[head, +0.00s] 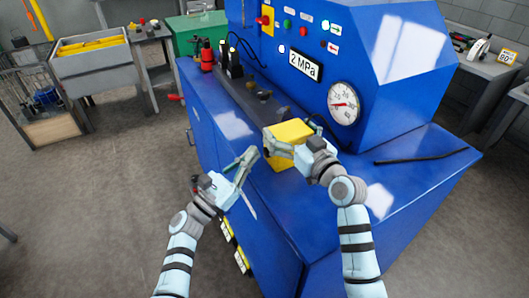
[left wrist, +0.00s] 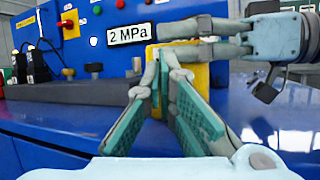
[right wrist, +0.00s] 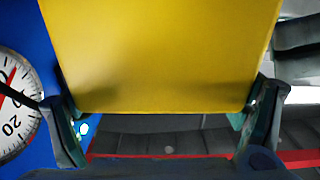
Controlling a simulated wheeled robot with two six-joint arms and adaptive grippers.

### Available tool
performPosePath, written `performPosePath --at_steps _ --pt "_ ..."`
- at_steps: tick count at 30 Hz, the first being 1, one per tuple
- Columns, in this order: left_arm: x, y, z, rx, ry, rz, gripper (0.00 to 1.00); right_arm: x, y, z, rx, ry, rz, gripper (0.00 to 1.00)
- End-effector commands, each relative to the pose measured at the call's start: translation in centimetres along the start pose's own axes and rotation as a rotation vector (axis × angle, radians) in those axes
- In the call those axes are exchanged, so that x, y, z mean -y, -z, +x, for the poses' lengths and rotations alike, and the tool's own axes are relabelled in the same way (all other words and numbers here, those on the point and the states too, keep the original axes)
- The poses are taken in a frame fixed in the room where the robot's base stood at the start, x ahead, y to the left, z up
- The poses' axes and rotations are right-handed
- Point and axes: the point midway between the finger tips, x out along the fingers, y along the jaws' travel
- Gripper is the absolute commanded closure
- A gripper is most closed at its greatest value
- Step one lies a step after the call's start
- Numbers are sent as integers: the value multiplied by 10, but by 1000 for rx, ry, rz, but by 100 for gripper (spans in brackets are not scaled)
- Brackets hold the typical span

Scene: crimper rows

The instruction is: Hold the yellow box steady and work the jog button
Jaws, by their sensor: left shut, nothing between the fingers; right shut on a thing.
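The yellow box (head: 291,131) is at the front edge of the blue machine's ledge, below the display. My right gripper (head: 281,146) is shut on it, coming from the right. In the right wrist view the box (right wrist: 160,55) fills the space between the two fingers. My left gripper (head: 248,156) is shut and empty, just left of the box. In the left wrist view its closed fingertips (left wrist: 165,58) are in front of the box (left wrist: 190,72); I cannot tell whether they touch it. I cannot make out the jog button on the faces that show.
The blue machine (head: 235,130) carries a "2 MPa" display (head: 304,65), a round gauge (head: 343,103) and several lamps and buttons. A black rod (head: 420,158) lies on the ledge at right. A grey bar (head: 250,98) runs along the ledge at left. Grey floor is free at left.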

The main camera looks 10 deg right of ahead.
Motion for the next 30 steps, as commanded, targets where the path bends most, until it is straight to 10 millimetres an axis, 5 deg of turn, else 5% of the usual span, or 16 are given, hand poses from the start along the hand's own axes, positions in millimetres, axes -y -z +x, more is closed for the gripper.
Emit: performPosePath --at_steps 16,30 --pt "-16 -15 -41 -1 -1 1 100 0 -1 0 3 0 -1 55" --pt "-17 -17 -44 0 0 0 100 0 -1 0 2 0 -1 55"
